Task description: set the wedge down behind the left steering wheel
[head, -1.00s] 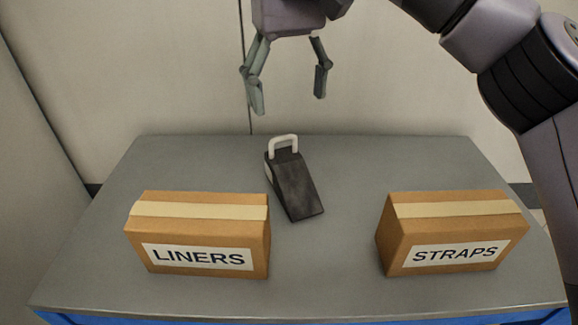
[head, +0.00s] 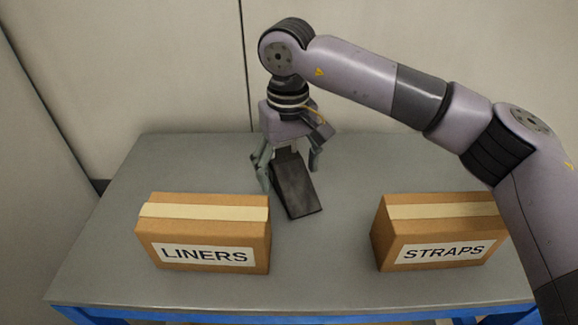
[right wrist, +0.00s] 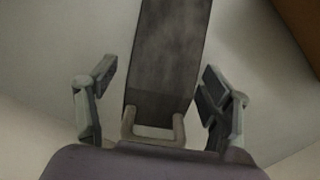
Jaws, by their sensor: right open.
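The dark grey wedge (head: 298,190) lies on the grey table between the two boxes, toward the back. Its pale handle (right wrist: 152,132) shows in the right wrist view, between the fingers; in the head view my gripper hides it. My right gripper (head: 289,176) is open, pointing down over the back end of the wedge, with one finger on each side. In the right wrist view the fingers (right wrist: 155,98) stand apart from the wedge (right wrist: 168,60). My left gripper is not in view. No steering wheel is in view.
A cardboard box marked LINERS (head: 204,232) stands left of the wedge. A box marked STRAPS (head: 438,232) stands on the right, under my right arm. The table (head: 330,262) is clear between the boxes and at the back left. A wall rises behind it.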

